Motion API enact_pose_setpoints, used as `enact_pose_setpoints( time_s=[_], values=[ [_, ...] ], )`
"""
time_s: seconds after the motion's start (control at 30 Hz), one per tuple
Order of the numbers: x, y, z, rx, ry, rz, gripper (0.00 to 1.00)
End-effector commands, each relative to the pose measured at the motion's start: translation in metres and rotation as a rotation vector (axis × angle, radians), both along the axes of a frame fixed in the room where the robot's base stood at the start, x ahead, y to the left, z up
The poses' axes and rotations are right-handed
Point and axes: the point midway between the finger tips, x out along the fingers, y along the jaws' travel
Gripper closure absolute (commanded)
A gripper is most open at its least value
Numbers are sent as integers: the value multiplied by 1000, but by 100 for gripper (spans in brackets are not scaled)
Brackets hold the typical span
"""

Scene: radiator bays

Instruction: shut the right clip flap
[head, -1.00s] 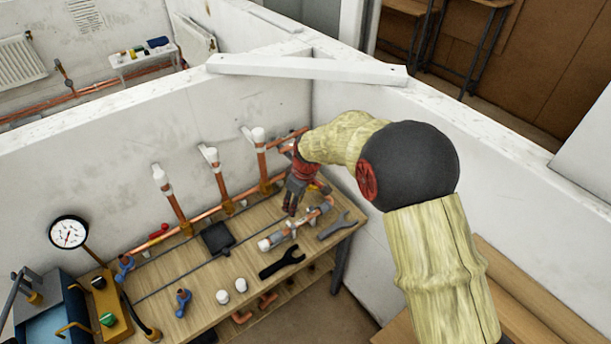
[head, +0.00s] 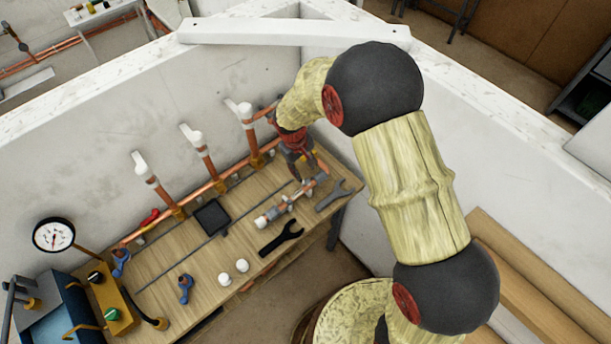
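A copper pipe (head: 200,192) runs along the back of the workbench at the wall. Several brass-coloured clips sit on it below the upright pipes; the rightmost one I can make out is this right clip (head: 257,160). It is too small to tell how its flap stands. My gripper (head: 303,176) points down over the right end of the bench, to the right of that clip and apart from it in the picture. My red wrist and arm cover the right end of the pipe. The fingers are dark and small, and I cannot tell whether they are open or hold anything.
Close to my gripper lie a pipe assembly with valves (head: 288,203) and a grey wrench (head: 336,194). A black wrench (head: 282,238), a black pad (head: 212,217), two white caps (head: 233,272) and a gauge (head: 54,235) are farther left. A wall stands at the right.

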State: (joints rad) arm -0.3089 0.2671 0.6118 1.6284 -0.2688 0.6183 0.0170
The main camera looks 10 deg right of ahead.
Motion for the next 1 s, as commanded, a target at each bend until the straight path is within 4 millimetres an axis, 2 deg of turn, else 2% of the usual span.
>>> enact_pose_setpoints(
  time_s=[0.2, 0.4, 0.8, 1.0],
  values=[
    [1, -5, -35, -1, 4, 1, 67],
    [3, -8, -59, -1, 3, 2, 67],
    [5, -9, -67, 0, 2, 2, 67],
    [5, -9, -67, 0, 2, 2, 78]
  ],
)
